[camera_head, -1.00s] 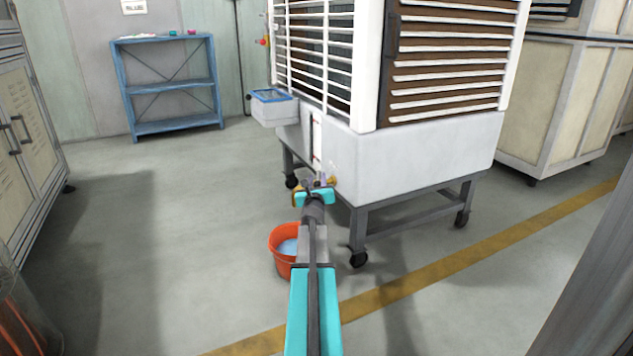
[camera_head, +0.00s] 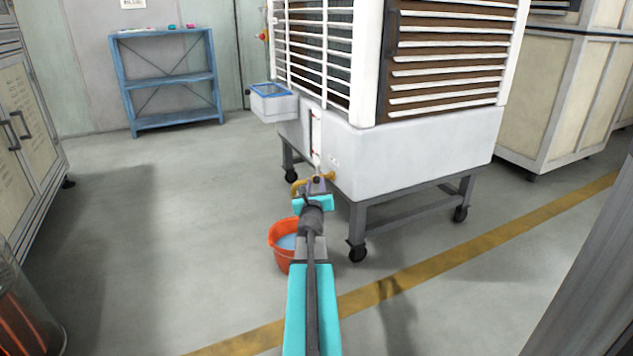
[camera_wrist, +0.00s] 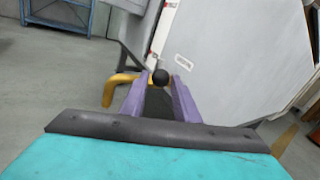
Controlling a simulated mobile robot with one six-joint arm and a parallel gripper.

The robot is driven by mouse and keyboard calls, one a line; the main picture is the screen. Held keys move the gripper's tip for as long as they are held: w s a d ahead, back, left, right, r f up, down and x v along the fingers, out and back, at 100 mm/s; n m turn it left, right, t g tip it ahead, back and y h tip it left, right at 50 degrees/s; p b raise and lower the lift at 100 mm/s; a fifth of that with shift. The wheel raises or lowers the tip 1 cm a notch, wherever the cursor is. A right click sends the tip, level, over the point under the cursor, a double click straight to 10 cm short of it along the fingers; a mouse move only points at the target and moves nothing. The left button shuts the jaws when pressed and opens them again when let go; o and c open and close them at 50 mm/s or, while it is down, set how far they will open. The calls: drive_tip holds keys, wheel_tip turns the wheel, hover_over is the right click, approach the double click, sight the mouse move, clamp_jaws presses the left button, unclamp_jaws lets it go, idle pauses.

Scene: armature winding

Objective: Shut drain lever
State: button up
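The lever's arm is mostly hidden behind the knob and fingers. In the head view the brass pipe (camera_head: 299,186) bends down to the left of my gripper (camera_head: 318,183).
An orange bucket (camera_head: 279,256) with pale blue water stands on the floor below the pipe, partly behind my arm. The white cooler (camera_head: 430,148) stands on a grey wheeled frame (camera_head: 415,210). A blue shelf (camera_head: 170,80) is at the back left. The floor at left is open.

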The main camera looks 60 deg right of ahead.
drive_tip(key=v, duration=0.6)
drive_tip(key=shift+s+a+p, duration=0.2)
drive_tip(key=shift+a+p, duration=0.2)
